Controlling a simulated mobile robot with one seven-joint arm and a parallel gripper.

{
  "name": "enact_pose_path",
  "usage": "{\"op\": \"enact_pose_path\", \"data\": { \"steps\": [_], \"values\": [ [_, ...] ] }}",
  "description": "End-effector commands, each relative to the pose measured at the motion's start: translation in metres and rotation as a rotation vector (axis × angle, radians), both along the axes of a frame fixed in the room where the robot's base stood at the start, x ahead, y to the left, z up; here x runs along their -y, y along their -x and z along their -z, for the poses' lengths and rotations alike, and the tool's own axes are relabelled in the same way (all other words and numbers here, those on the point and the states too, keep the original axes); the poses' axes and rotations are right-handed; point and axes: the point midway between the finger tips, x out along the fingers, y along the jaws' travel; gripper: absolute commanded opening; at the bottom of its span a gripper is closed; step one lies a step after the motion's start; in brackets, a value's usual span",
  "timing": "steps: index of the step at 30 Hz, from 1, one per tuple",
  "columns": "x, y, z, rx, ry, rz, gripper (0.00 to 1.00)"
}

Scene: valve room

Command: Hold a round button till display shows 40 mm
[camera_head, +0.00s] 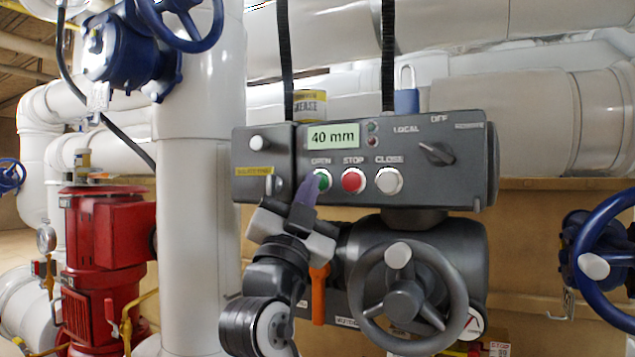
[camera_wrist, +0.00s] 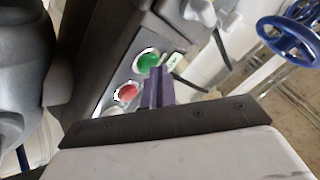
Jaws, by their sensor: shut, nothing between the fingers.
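The dark control box (camera_head: 470,180) has a lit display (camera_head: 333,136) that reads 40 mm. Below it sit three round buttons in a row: green OPEN (camera_head: 324,180), red STOP (camera_head: 353,181) and white CLOSE (camera_head: 389,181). My gripper (camera_head: 313,182) is shut and empty, its purple fingers upright at the green button and covering its left part. In the wrist view the fingertips (camera_wrist: 157,72) lie by the lower right edge of the green button (camera_wrist: 148,61), with the red button (camera_wrist: 126,94) to the left. I cannot tell whether they touch or press the green button.
A grey handwheel (camera_head: 405,300) and an orange lever (camera_head: 319,295) sit below the box. A selector knob (camera_head: 436,153) is on its right part. A white pipe (camera_head: 190,220) and a red pump (camera_head: 105,250) stand left; a blue handwheel (camera_head: 597,266) is at right.

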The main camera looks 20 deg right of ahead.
Motion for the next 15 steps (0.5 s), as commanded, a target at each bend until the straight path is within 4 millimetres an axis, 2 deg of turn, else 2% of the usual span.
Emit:
{"op": "enact_pose_path", "data": {
  "steps": [7,15],
  "values": [
    [-0.0100,0.0078,0.0006,0.001,0.000,-0.001,0.00],
    [-0.0106,0.0085,0.0002,0.000,0.000,0.000,0.00]
  ]
}}
